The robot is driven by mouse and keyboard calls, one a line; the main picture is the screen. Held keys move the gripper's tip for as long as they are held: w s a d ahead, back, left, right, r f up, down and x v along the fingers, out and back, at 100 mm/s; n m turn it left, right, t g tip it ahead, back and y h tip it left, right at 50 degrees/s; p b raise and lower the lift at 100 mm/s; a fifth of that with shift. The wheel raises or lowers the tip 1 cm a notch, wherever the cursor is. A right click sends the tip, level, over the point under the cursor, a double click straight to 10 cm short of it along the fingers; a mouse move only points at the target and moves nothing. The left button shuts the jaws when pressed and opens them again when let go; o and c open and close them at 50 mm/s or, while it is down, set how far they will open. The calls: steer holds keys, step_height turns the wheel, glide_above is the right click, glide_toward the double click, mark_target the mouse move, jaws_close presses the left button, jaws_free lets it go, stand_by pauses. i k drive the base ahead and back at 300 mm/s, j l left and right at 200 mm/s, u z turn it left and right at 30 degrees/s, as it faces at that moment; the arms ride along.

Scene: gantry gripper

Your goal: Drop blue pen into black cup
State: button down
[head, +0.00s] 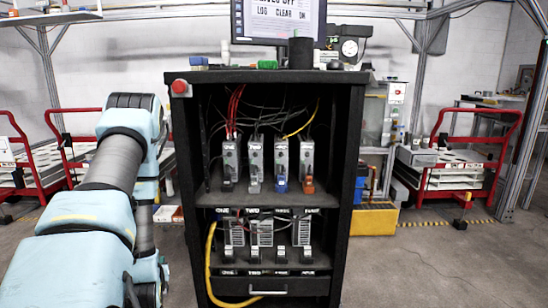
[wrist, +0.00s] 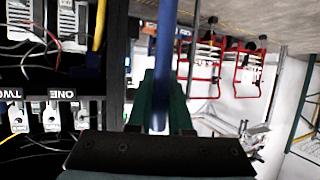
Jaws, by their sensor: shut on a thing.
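The black cup (head: 300,53) stands upright on top of the black cabinet (head: 270,76), in front of the monitor's right edge in the head view. I do not make out the cup in the wrist view. In the wrist view my gripper (wrist: 162,90) has green fingers shut on the blue pen (wrist: 166,45). The pen runs from between the fingers to the picture's top edge, so its far end is out of the frame. In the head view my arm is at the left of the cabinet, and neither the gripper nor the pen can be made out.
Numbered modules and cables fill the shelves. Red carts (head: 470,150) stand on both sides.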

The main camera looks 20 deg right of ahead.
mark_target(306, 68)
steer(key=i+z, duration=0.1)
steer(key=z, duration=1.3)
steer(key=i+j+z, duration=0.15)
steer(key=i+j, duration=0.15)
steer(key=i+j+z, duration=0.1)
steer(key=i+j, duration=0.2)
steer(key=j, duration=0.2)
steer(key=k+j+u, duration=0.3)
steer(key=l, duration=0.1)
